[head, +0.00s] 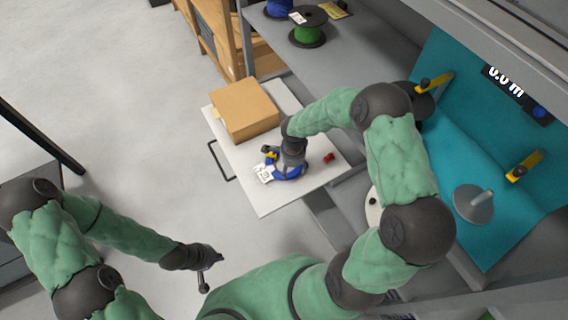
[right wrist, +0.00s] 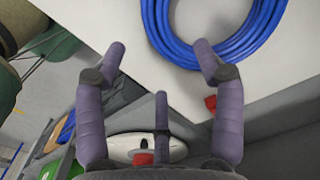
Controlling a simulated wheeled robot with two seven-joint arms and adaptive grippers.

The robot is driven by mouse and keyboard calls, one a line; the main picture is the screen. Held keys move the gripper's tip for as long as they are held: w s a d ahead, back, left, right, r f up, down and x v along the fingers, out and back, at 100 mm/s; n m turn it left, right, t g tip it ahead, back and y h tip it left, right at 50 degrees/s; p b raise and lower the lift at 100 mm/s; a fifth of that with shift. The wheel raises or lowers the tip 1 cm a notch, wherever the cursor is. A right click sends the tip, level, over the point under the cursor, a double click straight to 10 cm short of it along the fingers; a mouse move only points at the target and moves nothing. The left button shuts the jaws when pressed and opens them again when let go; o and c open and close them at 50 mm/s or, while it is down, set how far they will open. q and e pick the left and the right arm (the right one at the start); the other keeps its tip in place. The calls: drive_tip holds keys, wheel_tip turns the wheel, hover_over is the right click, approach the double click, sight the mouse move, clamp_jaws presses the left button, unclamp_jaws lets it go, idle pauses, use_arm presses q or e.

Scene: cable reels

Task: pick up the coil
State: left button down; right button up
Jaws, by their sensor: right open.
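The blue coil (head: 291,174) lies on a white tabletop (head: 262,205) in the head view, partly hidden by my right gripper. In the right wrist view the blue coil (right wrist: 265,32) is a ring of cable at the top, cut off by the edge. My right gripper (head: 290,164) is over the coil; in its wrist view the gripper (right wrist: 160,50) has its fingers wide apart with nothing between them. The right-hand fingertip overlaps the coil's near rim in the picture; contact cannot be told. My left gripper (head: 204,267) is away at lower left, its fingers unclear.
A cardboard box (head: 245,110) stands behind the coil on the same tabletop. A white label (head: 263,174) lies beside the coil, and a small red object (head: 329,158) is to its right. A green cable reel (head: 307,34) stands on the grey bench behind. Open floor lies left.

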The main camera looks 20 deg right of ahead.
sight(291, 175)
wheel_tip(291, 175, down, 5)
drive_tip(key=shift+w+a+b, duration=0.1)
drive_tip(key=shift+b, duration=1.1)
clamp_jaws()
